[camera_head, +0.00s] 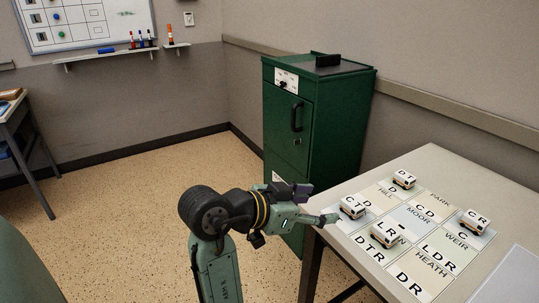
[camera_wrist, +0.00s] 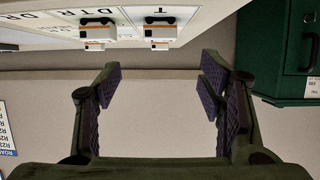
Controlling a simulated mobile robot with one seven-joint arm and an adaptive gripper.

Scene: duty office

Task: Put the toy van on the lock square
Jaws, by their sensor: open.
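Several small white toy vans with lettered roofs stand on a board of labelled squares (camera_head: 411,214). One van (camera_head: 403,180) is at the far side, one (camera_head: 353,208) at the left edge, one (camera_head: 387,235) near the middle front and one (camera_head: 474,222) at the right. Labels HILL, PARK, MOOR, WEIR and HEATH can be read; I cannot make out a lock label. My gripper (camera_head: 317,205) is open and empty beside the table's left edge, left of the nearest van. In the wrist view two vans (camera_wrist: 98,33) (camera_wrist: 159,31) show beyond the open fingers (camera_wrist: 161,84).
The board lies on a pale table (camera_head: 440,165), with a white sheet (camera_head: 513,279) at its right. A green cabinet (camera_head: 309,130) stands behind my gripper. A desk (camera_head: 15,115) is at the far left, and the speckled floor between is clear.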

